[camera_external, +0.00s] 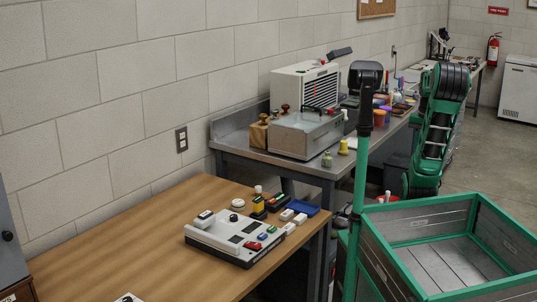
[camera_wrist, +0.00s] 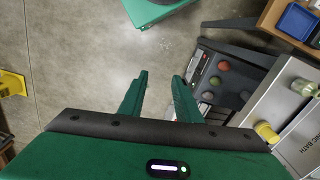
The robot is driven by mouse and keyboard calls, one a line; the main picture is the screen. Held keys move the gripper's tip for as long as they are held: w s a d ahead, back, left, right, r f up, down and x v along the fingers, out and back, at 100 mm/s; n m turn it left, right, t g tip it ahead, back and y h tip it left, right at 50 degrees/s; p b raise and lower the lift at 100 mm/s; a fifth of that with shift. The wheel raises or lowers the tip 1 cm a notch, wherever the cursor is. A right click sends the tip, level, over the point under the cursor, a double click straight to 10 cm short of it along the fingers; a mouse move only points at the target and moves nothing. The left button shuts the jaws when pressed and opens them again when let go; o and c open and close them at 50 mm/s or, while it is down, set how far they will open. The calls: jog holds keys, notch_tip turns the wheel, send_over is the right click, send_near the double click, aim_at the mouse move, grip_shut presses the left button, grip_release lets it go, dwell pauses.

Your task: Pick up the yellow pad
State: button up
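A small block with a yellow top (camera_external: 258,203) stands among coloured pads on the wooden table in the external view; it looks like the yellow pad, but its shape is too small to be sure. My gripper (camera_wrist: 160,76) is open in the wrist view, with bare floor between its two green fingers. It holds nothing. The wooden table (camera_wrist: 268,18) shows only as a corner at the top right of the wrist view, with a blue tray (camera_wrist: 298,22) on it; the yellow-topped block is not visible there. I cannot make out my fingers in the external view.
A white control box (camera_external: 222,236) sits beside the pads. A metal bench (camera_external: 335,168) behind carries a grey bath, stamps and a yellow bottle (camera_external: 343,147), also visible in the wrist view (camera_wrist: 266,132). A green-framed crate (camera_external: 372,245) stands right. Open floor (camera_wrist: 80,60) lies left of my gripper.

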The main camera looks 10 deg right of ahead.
jog(key=w+a+f+m+y, duration=0.2)
jog(key=w+a, duration=0.1)
jog(key=w, duration=0.5)
jog(key=w+a+f+m+t+y, duration=0.1)
jog(key=w+a+f+m+y, duration=0.15)
jog(key=w, duration=0.45)
jog(key=w+a+f+m+y, duration=0.15)
jog(key=w+a, duration=0.25)
jog(key=w, duration=0.4)
jog(key=w+a+r+m+t+y, duration=0.2)
jog(key=w+a+r+m+y, duration=0.4)
jog(key=w+y, duration=0.25)
jog(key=m, duration=0.1)
send_near(335, 153)
jog(key=r, duration=0.3)
jog(key=shift+s+d, duration=0.2)
jog(key=shift+a+f, duration=0.1)
jog(key=shift+f, duration=0.05)
jog(key=x, duration=1)
jog(key=shift+s+a+f, duration=0.1)
jog(key=shift+a+f, duration=0.05)
jog(key=shift+f, duration=0.3)
jog(key=c, duration=0.4)
jog(key=shift+o, duration=0.2)
